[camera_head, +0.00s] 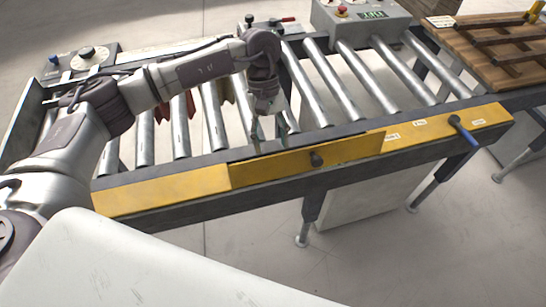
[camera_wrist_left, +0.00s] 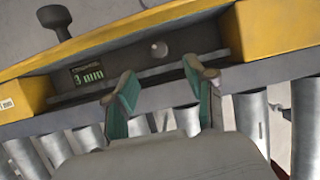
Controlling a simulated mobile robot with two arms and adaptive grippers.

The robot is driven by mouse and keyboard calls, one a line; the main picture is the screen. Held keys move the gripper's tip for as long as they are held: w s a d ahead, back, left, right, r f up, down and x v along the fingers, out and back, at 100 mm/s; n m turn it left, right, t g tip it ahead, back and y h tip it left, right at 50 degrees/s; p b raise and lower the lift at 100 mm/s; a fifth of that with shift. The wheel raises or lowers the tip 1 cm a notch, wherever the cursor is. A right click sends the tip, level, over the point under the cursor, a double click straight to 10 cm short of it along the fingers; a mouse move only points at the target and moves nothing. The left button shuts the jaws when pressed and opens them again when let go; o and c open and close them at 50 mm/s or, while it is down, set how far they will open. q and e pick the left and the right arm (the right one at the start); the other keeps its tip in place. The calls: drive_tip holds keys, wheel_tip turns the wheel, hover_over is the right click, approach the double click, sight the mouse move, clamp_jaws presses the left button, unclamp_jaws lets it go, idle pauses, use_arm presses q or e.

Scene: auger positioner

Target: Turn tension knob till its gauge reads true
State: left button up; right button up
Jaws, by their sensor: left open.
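My left gripper (camera_head: 270,138) is over the near rail of the roller conveyor, pointing down, open and empty. In the left wrist view its two green-padded fingers (camera_wrist_left: 158,82) stand apart, with a small round grey knob (camera_wrist_left: 159,48) beyond and roughly between them in the image. That knob sits in a dark recess of the yellow rail, and neither finger visibly touches it. Beside it a small display (camera_wrist_left: 88,75) shows green digits, "3 mm". No knob is visibly labelled as tension. My right gripper is not seen.
Steel rollers (camera_head: 322,84) lie behind the rail. A blue-handled lever (camera_head: 466,135) is on the rail's right. A grey control box (camera_head: 366,22) with a red button and green display stands at the back. A dial plate (camera_head: 87,60) is at far left, a wooden pallet (camera_head: 490,50) at right.

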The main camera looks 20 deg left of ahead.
use_arm(q)
drive_tip(key=shift+v, duration=1.65)
